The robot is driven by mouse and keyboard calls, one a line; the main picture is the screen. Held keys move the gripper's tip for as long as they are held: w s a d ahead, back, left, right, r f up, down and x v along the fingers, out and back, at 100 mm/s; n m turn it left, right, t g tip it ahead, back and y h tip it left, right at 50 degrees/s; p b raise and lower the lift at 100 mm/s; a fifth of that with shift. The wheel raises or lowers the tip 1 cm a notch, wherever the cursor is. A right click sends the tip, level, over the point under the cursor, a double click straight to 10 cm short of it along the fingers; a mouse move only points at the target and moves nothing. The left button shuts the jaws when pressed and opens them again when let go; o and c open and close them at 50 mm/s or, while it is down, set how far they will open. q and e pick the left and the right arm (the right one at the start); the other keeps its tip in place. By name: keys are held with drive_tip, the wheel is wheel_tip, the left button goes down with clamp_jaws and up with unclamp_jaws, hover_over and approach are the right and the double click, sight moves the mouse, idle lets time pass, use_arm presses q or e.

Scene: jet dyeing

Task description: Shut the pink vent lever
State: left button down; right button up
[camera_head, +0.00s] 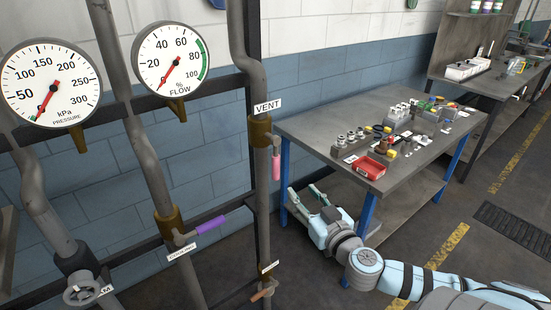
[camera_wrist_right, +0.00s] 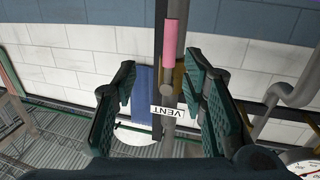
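The pink vent lever (camera_head: 276,167) hangs straight down from the brass vent valve (camera_head: 260,130), alongside the vertical pipe, under the VENT label (camera_head: 267,106). In the right wrist view, turned upside down, the pink lever (camera_wrist_right: 173,43) points up the picture, beyond the fingers. The VENT label (camera_wrist_right: 168,111) shows between them. My right gripper (camera_head: 303,191) is open and empty, to the right of and below the lever, apart from it. Its two fingers (camera_wrist_right: 158,82) are wide apart in the wrist view. My left gripper is not in view.
A purple lever (camera_head: 211,225) sits on the pipe to the left, and an orange-brown lever (camera_head: 264,291) sits low on the vent pipe. A grey workbench (camera_head: 330,117) with parts and a red tray (camera_head: 369,167) stands behind my right arm. Two gauges hang at upper left.

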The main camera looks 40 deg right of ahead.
sight(278, 164)
drive_tip(key=shift+t, duration=0.3)
drive_tip(key=x, duration=0.4)
drive_tip(key=a+r+x, duration=0.1)
drive_tip(key=x, duration=0.4)
drive_tip(key=r+p+x, duration=0.1)
drive_tip(key=x, duration=0.4)
drive_tip(key=shift+w+a, duration=0.2)
drive_tip(key=shift+a, duration=0.1)
drive_tip(key=shift+d, duration=0.1)
clamp_jaws()
drive_tip(key=shift+d, duration=0.1)
